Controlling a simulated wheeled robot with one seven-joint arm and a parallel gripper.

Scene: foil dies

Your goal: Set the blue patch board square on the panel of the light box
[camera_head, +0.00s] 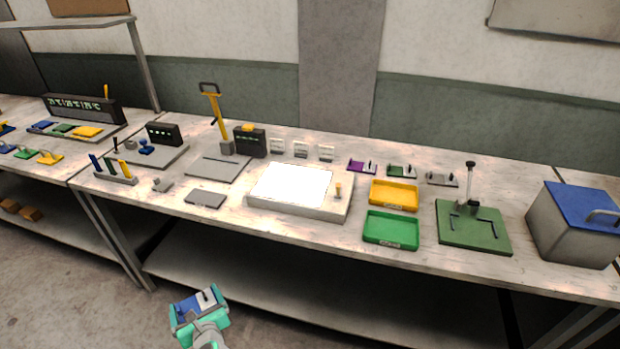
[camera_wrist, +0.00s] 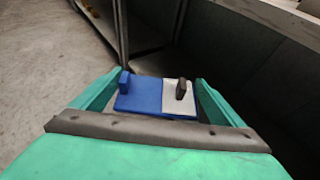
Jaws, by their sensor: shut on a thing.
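The blue patch board (camera_head: 188,307) has a blue part and a pale part with a dark upright piece. My teal gripper (camera_head: 200,312) is shut on it, low in front of the bench and over the floor. In the wrist view the board (camera_wrist: 140,95) lies between the two fingers of my gripper (camera_wrist: 157,97). The light box (camera_head: 300,206) stands on the bench, up and to the right of my gripper. Its white lit panel (camera_head: 291,186) is bare. A small knob (camera_head: 338,189) stands at the box's right side.
A grey plate (camera_head: 206,198) lies left of the light box. Yellow (camera_head: 394,195) and green (camera_head: 391,229) trays stand to its right, near a green stand (camera_head: 473,228). Small purple, green and grey boards sit behind the trays. The bench's front edge lies between my gripper and the box.

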